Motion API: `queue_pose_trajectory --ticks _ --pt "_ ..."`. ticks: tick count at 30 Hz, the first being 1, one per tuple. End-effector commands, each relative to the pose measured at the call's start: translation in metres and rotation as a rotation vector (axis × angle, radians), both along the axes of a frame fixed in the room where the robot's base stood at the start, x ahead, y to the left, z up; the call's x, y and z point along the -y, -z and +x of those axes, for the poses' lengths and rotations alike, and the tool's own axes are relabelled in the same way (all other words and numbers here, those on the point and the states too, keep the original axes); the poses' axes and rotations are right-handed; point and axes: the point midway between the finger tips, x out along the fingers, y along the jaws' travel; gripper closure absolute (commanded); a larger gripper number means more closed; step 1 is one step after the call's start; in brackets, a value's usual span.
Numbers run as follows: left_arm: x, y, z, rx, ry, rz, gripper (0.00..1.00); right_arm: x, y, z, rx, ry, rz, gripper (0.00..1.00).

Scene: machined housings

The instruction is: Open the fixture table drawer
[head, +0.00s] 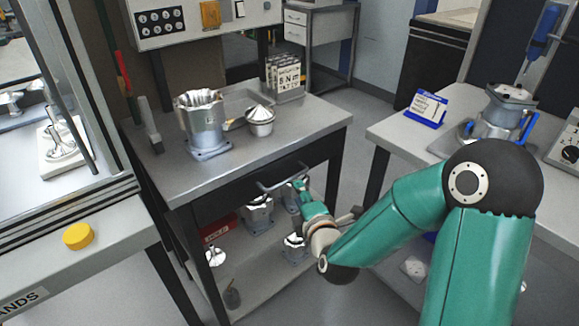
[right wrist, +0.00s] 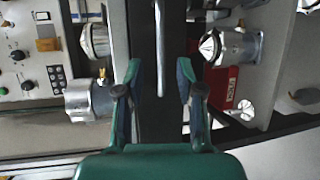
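The fixture table (head: 175,172) has a grey top, and its dark drawer front (head: 225,203) sits under the front edge, flush as far as I can see. A silver bar handle (head: 275,180) sticks out from the drawer. My right gripper (head: 299,184) is at the right part of this handle. In the right wrist view my right gripper (right wrist: 160,72) is open, and the handle (right wrist: 160,45) runs between its two fingers with a gap on each side. How deep the bar sits between the fingers is hard to tell. My left gripper is not in view.
A machined housing (head: 202,122) and a small metal pot (head: 260,121) stand on the table top. More metal parts (head: 258,212) and a red box (head: 219,230) stand on the lower shelf. Another table (head: 390,132) is at the right. Grey floor lies between the tables.

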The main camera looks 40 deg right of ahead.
Motion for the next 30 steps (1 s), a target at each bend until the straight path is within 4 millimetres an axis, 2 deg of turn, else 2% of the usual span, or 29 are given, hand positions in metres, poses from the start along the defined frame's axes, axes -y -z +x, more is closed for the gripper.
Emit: queue_pose_trajectory --ticks 1,5,12,18,23,30 --pt "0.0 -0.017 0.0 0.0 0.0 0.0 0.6 0.0 -0.005 0.001 -0.006 -0.002 0.006 0.63" --pt "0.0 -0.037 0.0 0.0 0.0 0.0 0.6 -0.001 -0.003 0.002 -0.001 -0.008 0.019 0.63" --pt "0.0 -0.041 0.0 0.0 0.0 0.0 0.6 0.015 0.011 0.048 0.006 -0.008 0.018 0.63" --pt "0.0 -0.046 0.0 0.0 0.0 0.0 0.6 0.023 0.016 0.072 0.007 -0.009 0.018 0.63" --pt "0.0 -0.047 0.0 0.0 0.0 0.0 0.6 0.025 0.018 0.08 0.006 -0.01 0.018 0.63" --pt "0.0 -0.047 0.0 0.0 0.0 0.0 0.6 0.026 0.019 0.081 0.007 -0.009 0.018 0.63"
